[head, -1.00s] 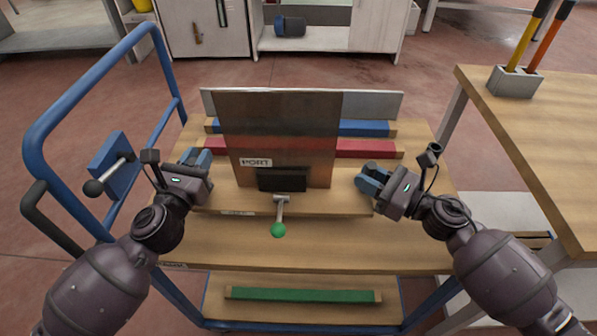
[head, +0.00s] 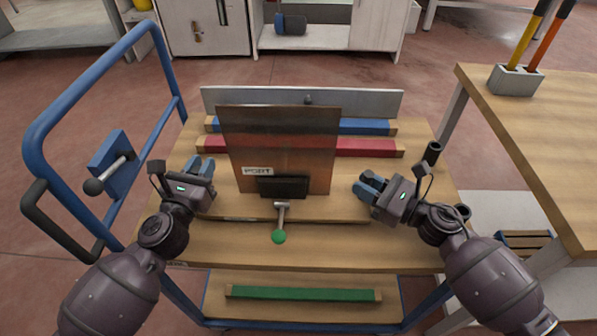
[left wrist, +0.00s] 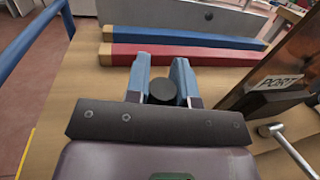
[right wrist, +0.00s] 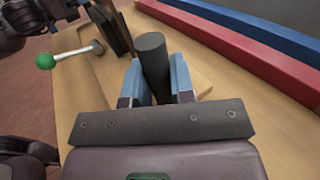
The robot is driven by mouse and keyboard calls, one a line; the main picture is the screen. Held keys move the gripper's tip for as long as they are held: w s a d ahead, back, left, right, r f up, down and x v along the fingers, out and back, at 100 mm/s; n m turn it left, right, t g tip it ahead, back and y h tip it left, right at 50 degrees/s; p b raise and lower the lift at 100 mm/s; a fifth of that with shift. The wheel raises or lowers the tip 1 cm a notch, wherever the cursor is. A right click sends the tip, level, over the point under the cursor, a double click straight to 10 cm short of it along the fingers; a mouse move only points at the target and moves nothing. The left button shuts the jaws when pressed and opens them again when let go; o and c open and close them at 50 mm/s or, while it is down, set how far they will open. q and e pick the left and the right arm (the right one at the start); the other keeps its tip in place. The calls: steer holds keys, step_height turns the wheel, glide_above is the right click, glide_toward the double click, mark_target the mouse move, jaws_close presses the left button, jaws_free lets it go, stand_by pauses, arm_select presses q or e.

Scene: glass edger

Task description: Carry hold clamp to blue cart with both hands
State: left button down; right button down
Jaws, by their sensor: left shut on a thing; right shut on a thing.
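The hold clamp (head: 284,187) is a wooden board with a black block, a lever with a green knob (head: 279,237) and an upright brown panel (head: 280,145) labelled PORT. It is over the wooden top of the blue cart (head: 300,252), low at the deck; I cannot tell whether it fully rests there. My left gripper (head: 200,168) is shut on a black handle (left wrist: 162,92) at the clamp's left end. My right gripper (head: 369,185) is shut on a black handle (right wrist: 152,58) at its right end.
A green bar (head: 300,294) is on the lower shelf. A wooden table (head: 545,140) stands to the right. The cart's blue rail (head: 95,80) rises at left.

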arm_select(q)
steer(key=shift+f, duration=0.5)
arm_select(e)
steer(key=shift+f, duration=0.5)
arm_select(q)
steer(key=c, duration=1)
jaws_free()
steer(key=shift+f, duration=0.1)
arm_select(e)
steer(key=c, duration=1)
jaws_free()
steer(key=shift+f, duration=0.1)
arm_select(q)
steer(key=s, duration=0.4)
steer(key=s+a, duration=0.1)
steer(key=s, duration=0.3)
steer(key=s+f, duration=0.1)
steer(key=s, duration=0.2)
steer(key=shift+s+a, duration=0.4)
arm_select(e)
steer(key=v, duration=1.2)
steer(key=shift+s, duration=0.1)
